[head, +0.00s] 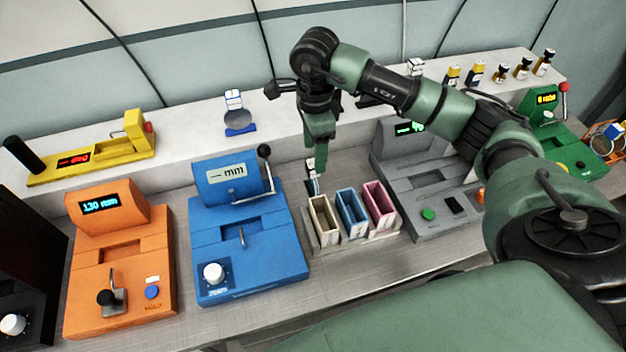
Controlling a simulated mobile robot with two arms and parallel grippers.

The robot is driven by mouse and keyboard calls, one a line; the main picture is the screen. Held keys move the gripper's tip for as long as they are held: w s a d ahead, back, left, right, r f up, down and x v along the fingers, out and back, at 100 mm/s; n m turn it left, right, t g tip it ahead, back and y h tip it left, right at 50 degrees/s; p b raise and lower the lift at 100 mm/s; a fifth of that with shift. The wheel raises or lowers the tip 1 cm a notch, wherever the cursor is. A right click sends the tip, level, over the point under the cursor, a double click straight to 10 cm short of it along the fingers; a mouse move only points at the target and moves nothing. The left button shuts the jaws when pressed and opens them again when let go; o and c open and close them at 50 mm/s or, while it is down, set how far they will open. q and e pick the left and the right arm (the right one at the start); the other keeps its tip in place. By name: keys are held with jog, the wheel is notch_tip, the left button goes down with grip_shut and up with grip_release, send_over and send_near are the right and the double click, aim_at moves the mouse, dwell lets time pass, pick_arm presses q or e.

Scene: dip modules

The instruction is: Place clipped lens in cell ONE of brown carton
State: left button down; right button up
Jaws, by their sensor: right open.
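My right gripper (318,158) points down from my right arm, fingers open, just above and behind the tan narrow bath (322,221). A small white and dark clip-like piece (311,183) shows right under the fingertips, at the back of the tan bath. I cannot tell whether it stands in the bath or whether a lens hangs from it. I cannot make out a brown carton with cells. My left gripper is not in view.
A blue bath (351,213) and a pink bath (378,205) stand beside the tan one. Blue (248,262), orange (121,283) and grey (437,205) machines flank them. A yellow device (93,153) and small bottles (477,73) stand on the ledge.

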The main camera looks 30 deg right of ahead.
aim_at(313, 163)
jog(key=f, duration=0.1)
jog(key=f+p, duration=0.1)
jog(key=f, duration=0.1)
jog(key=f+p, duration=0.1)
jog(key=shift+s+a+f, duration=0.2)
jog(key=shift+a+f, duration=0.05)
jog(key=shift+a, duration=0.1)
jog(key=shift+f+p, duration=0.3)
jog(key=shift+f, duration=0.1)
grip_shut()
